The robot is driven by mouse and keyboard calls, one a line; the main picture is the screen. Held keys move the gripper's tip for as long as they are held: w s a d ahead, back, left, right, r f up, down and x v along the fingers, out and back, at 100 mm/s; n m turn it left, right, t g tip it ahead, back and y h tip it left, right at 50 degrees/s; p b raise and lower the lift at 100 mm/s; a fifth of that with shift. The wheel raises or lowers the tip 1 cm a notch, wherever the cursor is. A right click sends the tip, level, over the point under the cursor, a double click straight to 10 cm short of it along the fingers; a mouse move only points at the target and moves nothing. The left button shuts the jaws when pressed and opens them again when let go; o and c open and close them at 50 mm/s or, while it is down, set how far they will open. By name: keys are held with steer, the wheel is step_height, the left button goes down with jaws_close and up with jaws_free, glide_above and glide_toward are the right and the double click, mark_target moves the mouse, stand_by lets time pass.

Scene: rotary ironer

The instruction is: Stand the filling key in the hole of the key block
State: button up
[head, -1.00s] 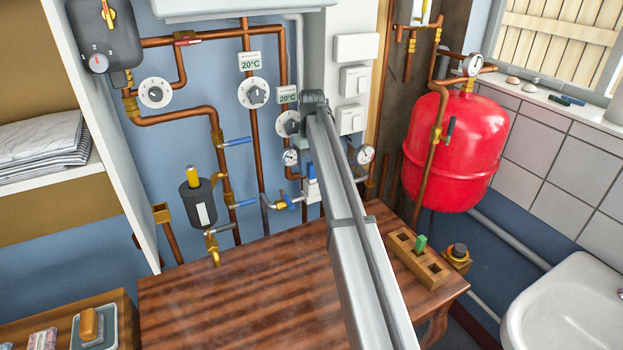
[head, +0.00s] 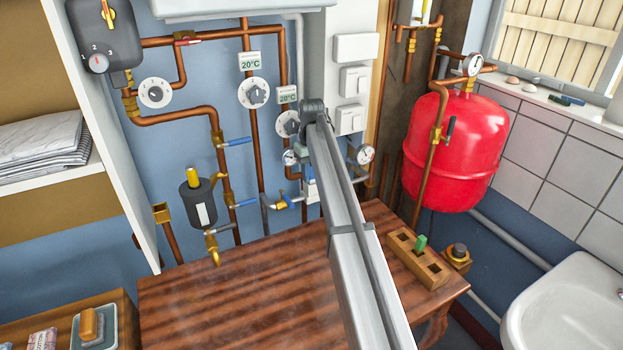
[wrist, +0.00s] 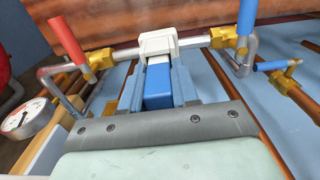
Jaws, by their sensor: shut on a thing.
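The filling key (wrist: 158,88) is a blue block in the wrist view, between the two grey-blue fingers of my gripper (wrist: 158,76), which is shut on it. Its far end meets a white housing (wrist: 160,43) on a metal pipe; I cannot tell whether it is seated in it. In the head view my arm hides most of the gripper and key; only a small blue and white patch shows beside the arm. The key block (head: 432,272) is a wooden block with square holes on the right of the table. A green key (head: 421,243) stands in it.
The brown wooden table (head: 240,300) is largely clear. Around my gripper are a red handle (wrist: 70,40), blue handles (wrist: 247,15) and a gauge (wrist: 25,118). A red tank (head: 452,150) hangs at right.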

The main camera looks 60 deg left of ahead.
jaws_close()
step_height(320, 180, up, 18)
steer(key=w+d+f+m, duration=0.2)
steer(key=w+d+f, duration=0.3)
steer(key=w+d, duration=0.5)
steer(key=w+d+f+m, duration=0.1)
steer(key=w+d+f, duration=0.5)
steer(key=w, duration=0.6)
steer(key=d+f+n, duration=0.1)
steer(key=d+f, duration=0.4)
steer(key=d, duration=0.5)
steer(key=s+d+f+n, duration=0.1)
steer(key=d+f, duration=0.4)
steer(key=d, duration=0.6)
steer(key=shift+s+n, duration=0.25)
steer(key=shift+n, duration=0.25)
glide_toward(416, 258)
steer(key=shift+w+d+f, duration=0.35)
steer(key=shift+d+f, duration=0.6)
steer(key=shift+w+d+f, duration=0.35)
steer(key=shift+d+f, duration=0.55)
steer(key=shift+f, duration=0.05)
steer(key=shift+w+d+f, duration=0.35)
steer(key=shift+d+f, duration=0.6)
